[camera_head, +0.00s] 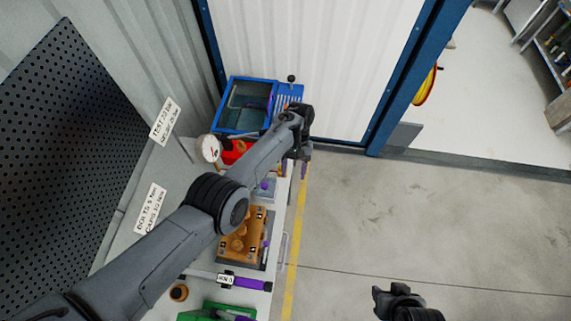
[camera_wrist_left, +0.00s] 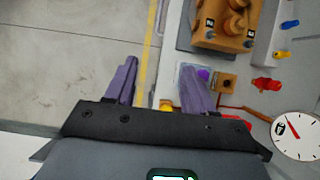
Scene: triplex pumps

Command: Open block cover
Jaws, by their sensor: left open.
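An orange-brown block (camera_head: 243,236) with rounded orange parts on top sits on a dark plate on the bench in the head view. It also shows at the top of the left wrist view (camera_wrist_left: 225,28). I cannot tell which part is its cover. My left gripper (camera_head: 297,168) is beyond the block, near the bench's right edge. In the left wrist view its purple fingers (camera_wrist_left: 158,87) are spread with nothing held between them.
A blue bin (camera_head: 232,105) stands at the bench's far end. A round gauge (camera_head: 209,148) and red part (camera_head: 234,150) stand nearer. A purple-handled tool (camera_head: 245,282) and green item (camera_head: 213,311) lie at the near end. The floor right of the bench is clear.

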